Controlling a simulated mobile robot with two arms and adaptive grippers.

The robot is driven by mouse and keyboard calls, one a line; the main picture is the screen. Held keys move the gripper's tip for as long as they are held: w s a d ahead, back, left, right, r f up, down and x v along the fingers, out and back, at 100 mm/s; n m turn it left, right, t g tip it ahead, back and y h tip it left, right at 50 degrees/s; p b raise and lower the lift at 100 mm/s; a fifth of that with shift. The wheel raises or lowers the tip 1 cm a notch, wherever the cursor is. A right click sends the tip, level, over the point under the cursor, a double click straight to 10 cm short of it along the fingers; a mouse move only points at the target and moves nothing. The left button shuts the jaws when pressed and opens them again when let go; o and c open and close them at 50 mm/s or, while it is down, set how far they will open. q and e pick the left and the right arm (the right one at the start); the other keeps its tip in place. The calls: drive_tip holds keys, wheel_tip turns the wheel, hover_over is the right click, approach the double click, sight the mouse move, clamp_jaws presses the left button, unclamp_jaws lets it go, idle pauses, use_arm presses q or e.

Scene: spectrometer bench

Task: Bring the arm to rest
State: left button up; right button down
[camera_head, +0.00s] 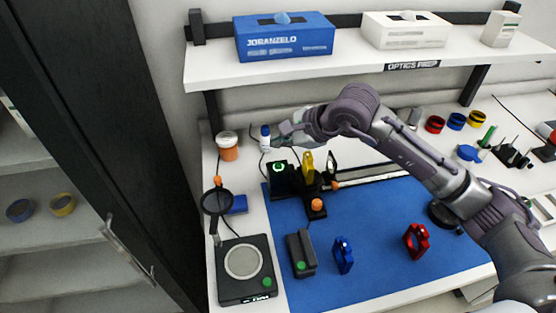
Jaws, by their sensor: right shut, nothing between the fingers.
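My right arm comes in from the lower right and bends over the back of the bench. My right gripper (279,139) is at its far end, shut and empty, pointing left above the back of the bench. Its fingertips are close to a small white bottle with a blue cap (265,137); I cannot tell whether they touch it. The forearm hides part of the bench's back and of the rail. My left gripper is not in view.
A blue mat (375,255) carries a blue holder (343,255), a red holder (416,241) and a dark grey block (300,254). An orange jar (227,147) stands left of the bottle. A shelf (350,65) with boxes runs above. A round-plated device (244,268) sits front left.

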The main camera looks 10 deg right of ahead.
drive_tip(key=shift+r, duration=0.85)
